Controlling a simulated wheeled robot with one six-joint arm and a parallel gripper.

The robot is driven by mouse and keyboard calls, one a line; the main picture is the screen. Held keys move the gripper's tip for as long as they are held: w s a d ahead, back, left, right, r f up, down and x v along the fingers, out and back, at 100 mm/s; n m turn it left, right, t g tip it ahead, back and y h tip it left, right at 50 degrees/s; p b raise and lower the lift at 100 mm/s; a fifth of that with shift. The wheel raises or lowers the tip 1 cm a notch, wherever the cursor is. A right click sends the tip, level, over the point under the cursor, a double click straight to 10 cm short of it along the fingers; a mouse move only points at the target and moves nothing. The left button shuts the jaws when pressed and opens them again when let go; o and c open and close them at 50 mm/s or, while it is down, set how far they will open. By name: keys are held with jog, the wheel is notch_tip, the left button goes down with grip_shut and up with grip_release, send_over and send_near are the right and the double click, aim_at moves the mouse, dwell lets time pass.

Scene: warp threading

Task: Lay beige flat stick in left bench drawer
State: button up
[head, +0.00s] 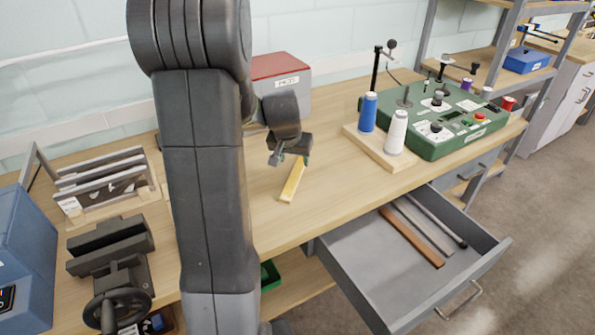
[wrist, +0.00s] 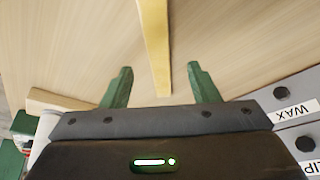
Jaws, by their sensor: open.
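The beige flat stick (head: 292,182) lies flat on the wooden bench (head: 350,200), apart from other things. My gripper (head: 290,159) is over its far end, fingers pointing down. In the wrist view, my gripper (wrist: 160,85) is open, and the stick (wrist: 154,45) runs between its two green fingertips without being held. The bench drawer (head: 400,265) at the front right is pulled out. It holds a brown stick (head: 411,236), a grey stick (head: 424,228) and a dark rod (head: 436,220). Whether another drawer is open on the left is hidden.
A green winding machine (head: 440,125) with blue and white spools stands at the right. A grey box with a red lid (head: 281,70) is behind my gripper. A vise (head: 110,260) and a slotted rack (head: 105,185) stand at left. The bench front by the drawer is clear.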

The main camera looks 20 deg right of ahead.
aim_at(297, 169)
jog(key=shift+p+x, duration=0.4)
jog(key=shift+x, duration=2.5)
jog(key=shift+r, duration=0.1)
jog(key=shift+c, duration=0.4)
jog(key=c, duration=1.1)
jog(key=shift+r, duration=0.1)
